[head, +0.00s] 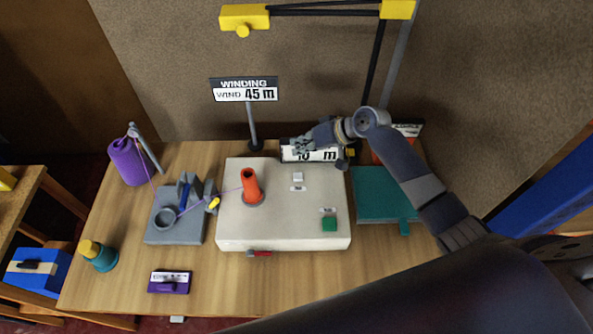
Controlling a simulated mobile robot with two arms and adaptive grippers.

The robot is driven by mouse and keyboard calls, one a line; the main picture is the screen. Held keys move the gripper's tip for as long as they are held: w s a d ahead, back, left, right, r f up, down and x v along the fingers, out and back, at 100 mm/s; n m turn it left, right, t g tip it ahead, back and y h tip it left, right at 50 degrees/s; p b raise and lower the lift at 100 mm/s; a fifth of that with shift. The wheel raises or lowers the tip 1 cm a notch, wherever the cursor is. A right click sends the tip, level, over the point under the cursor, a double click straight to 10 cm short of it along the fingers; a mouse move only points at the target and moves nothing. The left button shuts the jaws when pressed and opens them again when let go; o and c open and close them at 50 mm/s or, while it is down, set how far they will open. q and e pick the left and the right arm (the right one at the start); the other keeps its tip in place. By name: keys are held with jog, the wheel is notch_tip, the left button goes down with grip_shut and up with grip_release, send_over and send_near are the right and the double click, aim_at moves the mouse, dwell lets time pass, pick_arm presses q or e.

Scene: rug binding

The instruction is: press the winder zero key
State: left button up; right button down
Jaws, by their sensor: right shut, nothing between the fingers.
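The winder (270,222) is a cream box on the wooden table, with an orange cone (251,185) on its top left. A small white key (297,176) sits on its top, with a label below it too small to read. A green key (329,223) with a label above it is near the front right. My right gripper (297,145) is shut and empty, above the back edge of the winder, behind the white key and apart from it. It partly covers the white display (318,156), which ends in "m". My left gripper is out of view.
A sign (244,90) reads "WINDING WIND 45 m". A purple spool (129,161) feeds thread through a grey guide block (180,228) to the cone. A teal tray (376,202) lies right of the winder. A yellow-topped teal pot (99,256) stands front left.

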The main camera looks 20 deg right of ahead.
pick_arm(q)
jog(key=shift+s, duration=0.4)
pick_arm(e)
jog(key=shift+s, duration=0.1)
jog(key=b, duration=0.7)
send_over(300, 174)
notch_tip(300, 174, down, 8)
jog(key=shift+r, duration=0.1)
pick_arm(q)
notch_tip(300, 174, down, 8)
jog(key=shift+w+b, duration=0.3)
jog(key=shift+b, duration=0.1)
pick_arm(e)
jog(key=shift+f, duration=0.5)
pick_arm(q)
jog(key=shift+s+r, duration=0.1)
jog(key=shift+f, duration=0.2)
pick_arm(e)
jog(key=shift+f, duration=0.45)
